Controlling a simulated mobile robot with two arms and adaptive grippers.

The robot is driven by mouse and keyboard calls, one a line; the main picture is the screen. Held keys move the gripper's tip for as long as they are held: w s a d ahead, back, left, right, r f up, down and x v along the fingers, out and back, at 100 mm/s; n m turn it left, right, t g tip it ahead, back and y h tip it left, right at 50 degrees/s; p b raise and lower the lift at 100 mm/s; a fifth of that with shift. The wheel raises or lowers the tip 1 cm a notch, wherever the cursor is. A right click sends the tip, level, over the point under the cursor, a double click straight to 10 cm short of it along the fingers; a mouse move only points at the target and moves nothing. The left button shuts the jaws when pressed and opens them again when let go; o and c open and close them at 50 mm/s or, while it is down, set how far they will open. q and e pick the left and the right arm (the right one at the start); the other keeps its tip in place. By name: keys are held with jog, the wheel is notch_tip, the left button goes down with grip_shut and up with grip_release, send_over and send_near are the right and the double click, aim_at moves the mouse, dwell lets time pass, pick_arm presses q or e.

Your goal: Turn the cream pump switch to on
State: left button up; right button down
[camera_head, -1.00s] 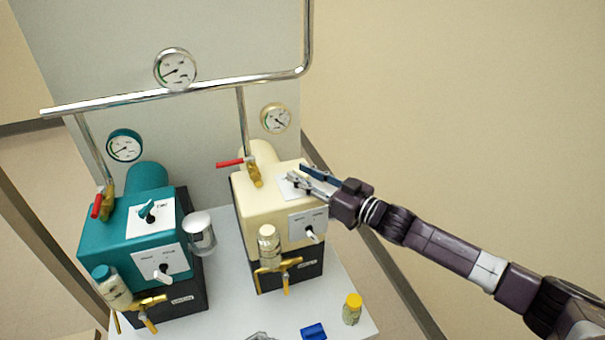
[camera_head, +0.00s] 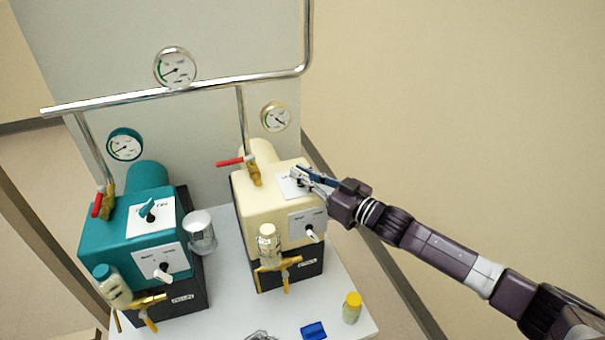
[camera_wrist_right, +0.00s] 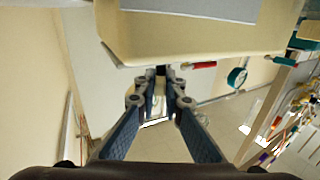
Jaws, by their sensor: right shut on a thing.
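The cream pump (camera_head: 262,208) stands on a black base on the white bench. A white label plate (camera_head: 287,190) lies on its top. My right gripper (camera_head: 301,174) reaches in from the right and is shut at this plate. Its fingers cover the cream pump switch there, so I cannot read the switch's position. In the right wrist view the blue-grey fingers (camera_wrist_right: 160,90) are close together beneath the cream pump body (camera_wrist_right: 190,40); the switch does not show clearly. My left gripper is not in view.
A teal pump (camera_head: 120,235) with its own switch (camera_head: 148,210) stands to the left. A white knob (camera_head: 311,233) is on the cream pump's front. A red-handled valve (camera_head: 236,161) and gauge (camera_head: 276,118) are behind. A yellow-capped bottle (camera_head: 352,308) and blue item (camera_head: 313,331) lie in front.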

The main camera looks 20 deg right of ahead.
jog(key=shift+a+m+h, duration=0.1)
jog(key=shift+m+h, duration=0.2)
jog(key=shift+m+t+h+p, duration=0.8)
jog(key=shift+m+h, duration=0.5)
jog(key=shift+h, duration=0.6)
jog(key=shift+m+t+h, duration=0.4)
jog(key=shift+m+h, duration=0.5)
jog(key=shift+h, duration=0.6)
jog(key=shift+r+m+h, duration=0.1)
jog(key=shift+m+h, duration=0.2)
jog(key=shift+h, duration=0.2)
jog(key=c, duration=2)
grip_release()
jog(key=shift+c, duration=0.2)
jog(key=shift+s, duration=0.15)
jog(key=shift+s, duration=0.35)
jog(key=s, duration=1.1)
jog(key=shift+d, duration=0.25)
